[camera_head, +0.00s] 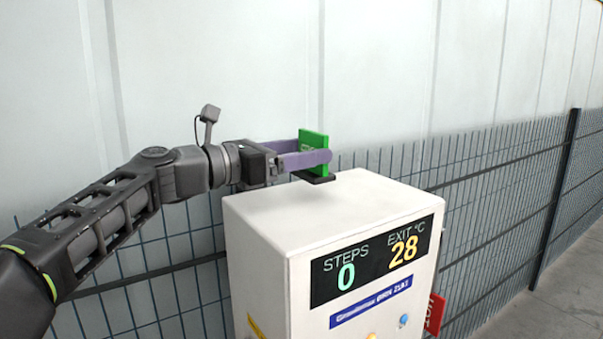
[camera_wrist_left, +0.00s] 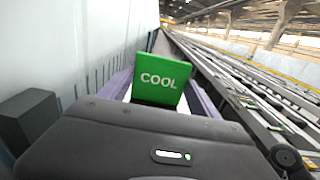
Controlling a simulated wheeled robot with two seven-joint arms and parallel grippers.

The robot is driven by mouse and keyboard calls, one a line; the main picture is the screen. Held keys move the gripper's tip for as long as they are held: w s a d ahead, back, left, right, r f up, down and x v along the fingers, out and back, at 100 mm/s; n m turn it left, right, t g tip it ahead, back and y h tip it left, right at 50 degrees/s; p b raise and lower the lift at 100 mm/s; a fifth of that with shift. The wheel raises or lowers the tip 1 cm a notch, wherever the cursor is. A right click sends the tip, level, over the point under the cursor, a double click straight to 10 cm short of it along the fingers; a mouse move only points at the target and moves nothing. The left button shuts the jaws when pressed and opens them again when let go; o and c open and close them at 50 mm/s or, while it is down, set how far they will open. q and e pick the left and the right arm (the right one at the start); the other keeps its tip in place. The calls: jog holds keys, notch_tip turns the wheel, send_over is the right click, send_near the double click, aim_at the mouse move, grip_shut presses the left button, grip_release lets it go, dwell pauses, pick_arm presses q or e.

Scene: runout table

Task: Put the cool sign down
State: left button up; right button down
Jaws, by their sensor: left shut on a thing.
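The cool sign is a green plate (camera_head: 313,146) on a dark foot, seen over the back left part of the white cabinet's top. In the left wrist view the sign (camera_wrist_left: 161,80) faces the camera, upright, with the word COOL in white. My left gripper (camera_head: 316,158) is shut on the sign, its purple fingers on both sides of it. The dark foot is at or just above the cabinet top; I cannot tell whether it touches. My right gripper is not in view.
The white cabinet (camera_head: 262,221) has a display (camera_head: 372,262) reading STEPS 0 and EXIT °C 28. A red sign (camera_head: 434,313) is at its right side. A mesh fence (camera_head: 500,185) and pale wall stand behind. The cabinet top is clear to the right of the sign.

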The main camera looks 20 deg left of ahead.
aim_at(301, 173)
pick_arm(q)
jog(key=shift+f+b, duration=0.4)
jog(key=shift+f, duration=1.4)
jog(key=shift+f, duration=0.2)
jog(key=o, duration=1.4)
jog(key=shift+r, duration=0.1)
jog(key=shift+r, duration=0.15)
jog(key=shift+s+a, duration=0.15)
jog(key=shift+a, duration=0.05)
jog(key=b+v, duration=0.2)
jog(key=v, duration=0.9)
jog(key=shift+s+a+b, duration=0.1)
jog(key=shift+s+b, duration=0.2)
jog(key=shift+b, duration=0.05)
